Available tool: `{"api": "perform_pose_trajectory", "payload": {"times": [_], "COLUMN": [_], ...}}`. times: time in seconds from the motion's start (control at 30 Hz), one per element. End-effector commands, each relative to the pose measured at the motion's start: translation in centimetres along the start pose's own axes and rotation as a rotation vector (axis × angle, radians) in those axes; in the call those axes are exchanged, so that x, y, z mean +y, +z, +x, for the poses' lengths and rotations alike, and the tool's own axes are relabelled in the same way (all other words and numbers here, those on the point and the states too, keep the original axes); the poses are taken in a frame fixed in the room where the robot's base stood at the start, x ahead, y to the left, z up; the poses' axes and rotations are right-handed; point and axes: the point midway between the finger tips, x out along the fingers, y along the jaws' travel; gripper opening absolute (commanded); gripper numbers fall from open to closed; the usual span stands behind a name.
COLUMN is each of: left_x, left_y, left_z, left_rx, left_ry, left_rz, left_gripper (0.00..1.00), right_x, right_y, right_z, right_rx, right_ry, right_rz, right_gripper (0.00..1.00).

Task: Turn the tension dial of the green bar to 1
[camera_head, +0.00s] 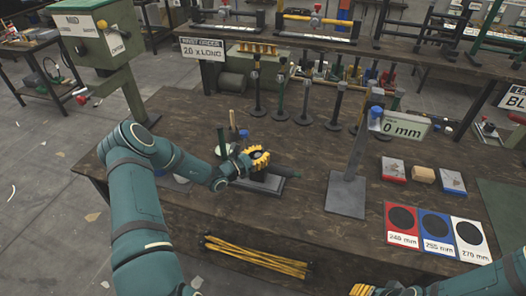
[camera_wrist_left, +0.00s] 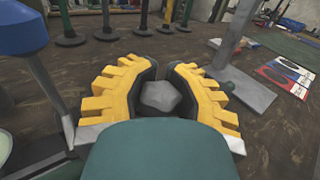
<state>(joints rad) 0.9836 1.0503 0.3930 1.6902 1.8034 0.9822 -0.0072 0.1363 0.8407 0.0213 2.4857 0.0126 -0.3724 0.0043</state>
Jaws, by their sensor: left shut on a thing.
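My left gripper (camera_head: 256,158) reaches in over the workbench, with its yellow ribbed fingers around a grey faceted knob (camera_wrist_left: 161,97). The fingers are shut on this knob, which looks like a dial. No number or mark on it can be read. A dark grey base block (camera_head: 268,183) lies under the gripper. My right gripper (camera_head: 375,290) shows only partly at the bottom edge.
A blue-topped post (camera_wrist_left: 22,35) stands close left of the left gripper. Several dark bars stand at the back.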

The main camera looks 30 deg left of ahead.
Motion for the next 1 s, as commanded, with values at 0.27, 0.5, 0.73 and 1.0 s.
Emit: {"api": "perform_pose_trajectory", "payload": {"times": [0.27,0.5,0.73,1.0], "left_x": [0.1,0.3,0.4,0.4], "left_y": [0.1,-0.1,-0.3,-0.4], "left_z": [-0.1,-0.2,-0.2,-0.2], "left_rx": [0.007,0.007,0.007,0.007], "left_ry": [0.205,0.321,0.37,0.375], "left_rz": [-0.006,-0.004,-0.004,-0.003], "left_gripper": [0.0,0.0,0.0,0.0], "right_x": [-1.1,-1.6,-1.8,-1.8], "right_y": [-0.4,-0.6,-0.7,-0.7], "right_z": [-3.4,-5.1,-5.6,-5.6], "right_rx": [0.0,-0.001,-0.001,-0.001], "right_ry": [-0.006,-0.009,-0.01,-0.01], "right_rz": [0.0,0.001,0.0,0.0], "right_gripper": [0.47,0.47,0.47,0.47]}}
